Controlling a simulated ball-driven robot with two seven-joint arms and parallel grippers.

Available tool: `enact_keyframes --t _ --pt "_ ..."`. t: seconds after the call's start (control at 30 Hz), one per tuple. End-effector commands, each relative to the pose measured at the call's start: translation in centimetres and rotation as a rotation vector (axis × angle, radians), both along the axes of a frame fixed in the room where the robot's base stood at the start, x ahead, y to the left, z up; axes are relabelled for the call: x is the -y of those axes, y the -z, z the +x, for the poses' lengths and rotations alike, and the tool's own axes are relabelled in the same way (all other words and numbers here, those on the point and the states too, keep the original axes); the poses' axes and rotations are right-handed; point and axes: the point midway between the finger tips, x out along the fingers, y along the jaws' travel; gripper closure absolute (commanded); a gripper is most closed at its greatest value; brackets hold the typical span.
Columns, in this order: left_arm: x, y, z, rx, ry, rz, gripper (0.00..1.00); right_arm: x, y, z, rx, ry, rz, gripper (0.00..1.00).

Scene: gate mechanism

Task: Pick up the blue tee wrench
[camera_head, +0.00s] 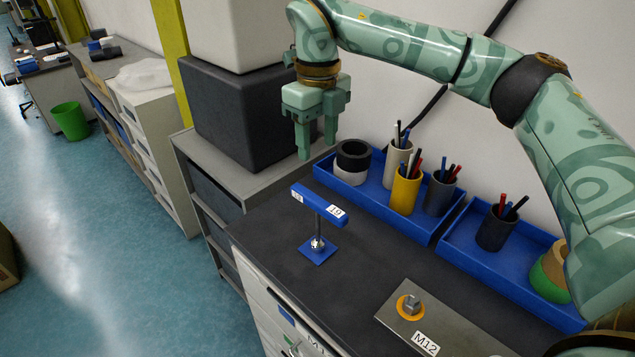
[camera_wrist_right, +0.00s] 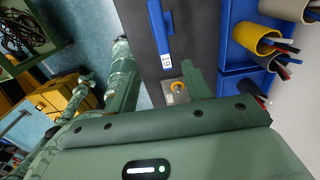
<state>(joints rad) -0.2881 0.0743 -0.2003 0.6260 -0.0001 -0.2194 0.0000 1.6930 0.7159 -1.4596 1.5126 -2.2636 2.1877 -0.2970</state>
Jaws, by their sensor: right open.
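The blue tee wrench (camera_head: 318,204) stands upright on the dark worktop, its blue crossbar on top of a thin dark shaft. A small blue square plate (camera_head: 319,250) lies at the foot of the shaft. In the right wrist view the blue crossbar (camera_wrist_right: 160,32) shows beyond the fingers. My right gripper (camera_head: 317,140) is open and empty. It hangs with its fingers down, above and behind the wrench in the head view, apart from it. My left gripper is not in view.
Blue trays (camera_head: 361,195) with pen cups, including a yellow cup (camera_head: 404,192), line the wall side. A metal plate (camera_head: 393,321) with a nut and an M12 label lies near the front. A dark box (camera_head: 250,115) stands at left. Bare worktop surrounds the wrench.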

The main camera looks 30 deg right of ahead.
Motion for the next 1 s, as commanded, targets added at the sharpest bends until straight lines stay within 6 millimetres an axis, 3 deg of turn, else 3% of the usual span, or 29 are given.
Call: enact_keyframes --t 0.17,0.33,0.53,0.8,1.0 --pt "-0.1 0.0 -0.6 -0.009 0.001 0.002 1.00 0.1 0.6 -0.1 -0.002 0.001 -0.005 0.51" --pt "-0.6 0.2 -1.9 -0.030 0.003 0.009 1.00 0.1 4.3 -0.2 -0.005 0.001 -0.004 0.51" --pt "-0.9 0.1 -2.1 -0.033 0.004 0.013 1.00 0.0 8.9 -0.2 -0.003 0.001 -0.004 0.51" --pt "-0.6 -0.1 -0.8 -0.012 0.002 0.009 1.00 0.0 11.5 -0.2 0.000 0.001 -0.004 0.51" --pt "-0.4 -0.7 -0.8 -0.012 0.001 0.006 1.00 0.0 14.8 -0.3 -0.002 0.002 -0.003 0.51"
